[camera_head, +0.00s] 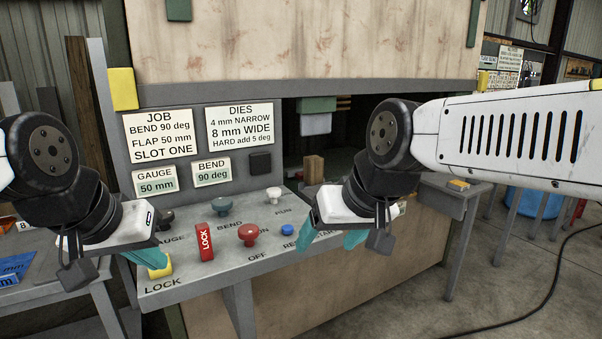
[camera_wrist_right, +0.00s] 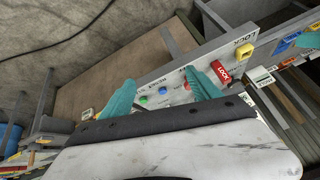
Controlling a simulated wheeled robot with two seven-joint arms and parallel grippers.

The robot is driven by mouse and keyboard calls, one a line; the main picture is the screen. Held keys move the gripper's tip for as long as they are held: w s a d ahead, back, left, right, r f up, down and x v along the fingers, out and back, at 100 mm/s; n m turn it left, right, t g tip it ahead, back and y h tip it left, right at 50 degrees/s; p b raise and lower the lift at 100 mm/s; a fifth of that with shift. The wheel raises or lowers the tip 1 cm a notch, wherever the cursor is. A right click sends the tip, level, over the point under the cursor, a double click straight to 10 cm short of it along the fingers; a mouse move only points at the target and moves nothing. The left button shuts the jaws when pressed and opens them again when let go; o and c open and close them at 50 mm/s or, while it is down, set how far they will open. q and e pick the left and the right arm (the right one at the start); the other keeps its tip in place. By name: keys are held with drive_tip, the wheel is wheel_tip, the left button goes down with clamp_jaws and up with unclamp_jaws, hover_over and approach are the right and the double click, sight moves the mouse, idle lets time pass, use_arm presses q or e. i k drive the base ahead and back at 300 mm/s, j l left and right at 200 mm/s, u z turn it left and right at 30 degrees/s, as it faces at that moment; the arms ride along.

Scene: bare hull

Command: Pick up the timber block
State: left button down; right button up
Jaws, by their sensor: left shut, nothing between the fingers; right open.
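A small brown timber block (camera_head: 314,169) stands upright at the back of the control shelf, at the edge of the dark opening. I cannot make it out in the right wrist view. My right gripper (camera_head: 333,241) is open and empty, over the right part of the panel, in front of and below the block in the picture. Its two teal fingers also show spread apart in the right wrist view (camera_wrist_right: 162,92). My left gripper (camera_head: 148,258) is shut and empty at the panel's left end, close to a yellow part by the word LOCK.
The sloping panel (camera_head: 190,287) carries a red LOCK piece (camera_head: 205,242), several knobs and a blue button (camera_head: 287,230). Label cards (camera_head: 158,136) stand behind it. A grey side table (camera_head: 442,196) is at right. A blue tray (camera_head: 14,268) lies at far left.

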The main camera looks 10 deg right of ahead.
sight(314, 164)
drive_tip(key=i+l+u, duration=0.1)
drive_tip(key=l, duration=0.25)
drive_tip(key=i+l+u, duration=0.1)
drive_tip(key=i+l, duration=0.2)
drive_tip(key=i+l+u, duration=0.1)
drive_tip(key=l, duration=0.3)
drive_tip(key=i+l+u, duration=0.1)
drive_tip(key=l, duration=0.3)
drive_tip(key=i+l+u, duration=0.1)
drive_tip(key=i+l, duration=0.15)
drive_tip(key=l, duration=0.15)
drive_tip(key=i+l+u, duration=0.1)
drive_tip(key=l, duration=0.3)
